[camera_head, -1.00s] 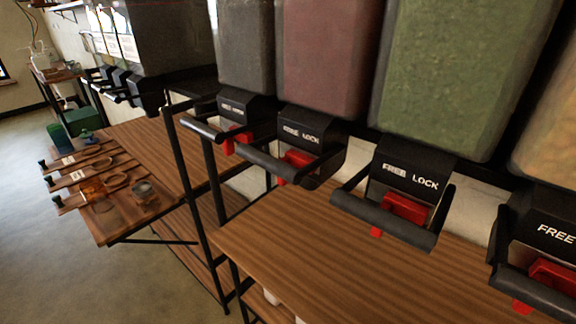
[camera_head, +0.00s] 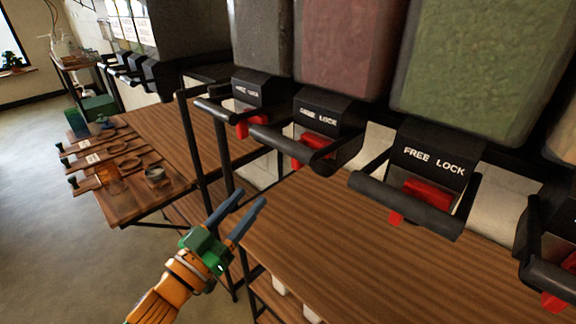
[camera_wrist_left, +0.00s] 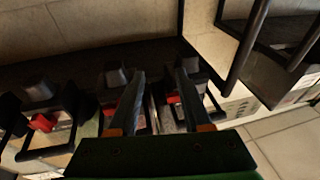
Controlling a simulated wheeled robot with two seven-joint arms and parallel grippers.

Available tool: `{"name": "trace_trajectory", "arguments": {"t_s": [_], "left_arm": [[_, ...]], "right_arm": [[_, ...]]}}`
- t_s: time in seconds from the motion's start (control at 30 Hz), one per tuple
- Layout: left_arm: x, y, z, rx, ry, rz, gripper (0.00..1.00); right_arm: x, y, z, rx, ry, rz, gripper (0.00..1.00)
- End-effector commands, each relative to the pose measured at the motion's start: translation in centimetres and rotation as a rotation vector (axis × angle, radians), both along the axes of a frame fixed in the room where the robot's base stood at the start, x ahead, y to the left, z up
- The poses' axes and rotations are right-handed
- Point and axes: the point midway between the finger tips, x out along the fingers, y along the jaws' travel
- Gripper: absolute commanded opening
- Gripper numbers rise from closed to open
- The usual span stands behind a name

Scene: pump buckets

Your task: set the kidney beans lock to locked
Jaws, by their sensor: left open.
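A dispenser bin with dark red contents (camera_head: 347,45), likely the kidney beans, hangs in the row above the wooden counter. Below it is a black spout housing marked "FREE LOCK" with a red lock tab (camera_head: 312,152), partly behind a black bar handle. I cannot tell clearly which word the tab is set to. My left gripper (camera_head: 250,198) is open and empty, below and left of this housing, touching nothing visible. In the left wrist view its two fingers (camera_wrist_left: 160,75) point at the spouts, with red tabs showing beside and between them. My right gripper is not in view.
A green-filled bin (camera_head: 478,65) and a grey bin (camera_head: 262,38) flank the red one, each with a similar spout and handle. A black post (camera_head: 198,150) stands left of the row. The wooden counter (camera_head: 340,240) is clear on top.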

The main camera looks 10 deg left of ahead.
Motion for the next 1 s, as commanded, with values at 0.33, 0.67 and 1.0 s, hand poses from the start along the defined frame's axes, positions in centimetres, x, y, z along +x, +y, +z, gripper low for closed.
{"name": "trace_trajectory", "arguments": {"t_s": [0.33,0.67,1.0], "left_arm": [[-3.8,-5.6,10.0,-0.072,-0.185,-0.197,0.49],[-0.5,-8.1,11.0,-0.070,-0.181,-0.194,0.49],[-0.5,-8.1,10.8,-0.069,-0.181,-0.193,0.11]], "right_arm": [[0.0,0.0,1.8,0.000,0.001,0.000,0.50],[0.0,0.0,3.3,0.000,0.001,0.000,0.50],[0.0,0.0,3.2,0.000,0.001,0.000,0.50]]}}
